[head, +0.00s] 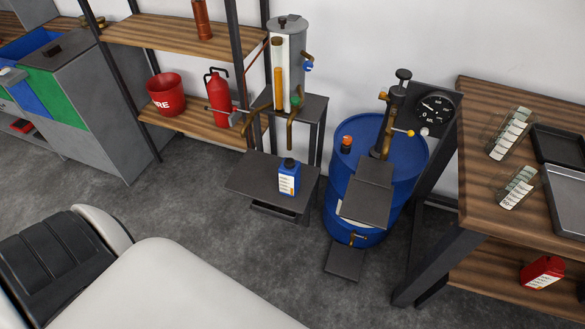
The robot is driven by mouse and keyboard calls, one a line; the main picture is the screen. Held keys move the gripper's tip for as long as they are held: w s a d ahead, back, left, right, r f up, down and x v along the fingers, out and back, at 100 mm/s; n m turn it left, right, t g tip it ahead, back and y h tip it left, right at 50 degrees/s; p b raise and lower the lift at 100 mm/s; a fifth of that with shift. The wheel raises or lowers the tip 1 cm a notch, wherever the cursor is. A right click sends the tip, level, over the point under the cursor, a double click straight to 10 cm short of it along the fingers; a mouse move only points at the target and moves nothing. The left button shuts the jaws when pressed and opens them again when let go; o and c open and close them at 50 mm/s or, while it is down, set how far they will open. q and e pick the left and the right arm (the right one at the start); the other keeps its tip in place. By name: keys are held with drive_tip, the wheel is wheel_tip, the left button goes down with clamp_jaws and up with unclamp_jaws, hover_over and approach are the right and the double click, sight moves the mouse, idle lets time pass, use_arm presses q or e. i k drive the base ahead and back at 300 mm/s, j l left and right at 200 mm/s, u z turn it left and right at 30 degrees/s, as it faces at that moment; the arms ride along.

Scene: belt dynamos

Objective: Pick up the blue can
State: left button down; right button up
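A small blue can (289,180) with a dark cap and a white label stands upright on a low dark metal shelf (249,171). It stands in front of and below a grey cylindrical dispenser (298,63) with brass pipes. A large blue drum (408,157) with a pump on top stands just to its right. Neither of my grippers shows in the head view. Nothing is seen touching the can.
A wooden bench (480,188) with glass holders and dark trays stands at the right, with a red can (541,272) below. A wooden shelf (190,127) at the back holds a red bucket (165,94) and a fire extinguisher (218,98). Grey floor (190,200) lies open at left of centre.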

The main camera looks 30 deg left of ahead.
sight(289, 171)
drive_tip(key=u, duration=1.1)
drive_tip(key=j, duration=0.2)
drive_tip(key=i+j, duration=0.15)
drive_tip(key=j+z, duration=0.05)
drive_tip(key=j, duration=0.05)
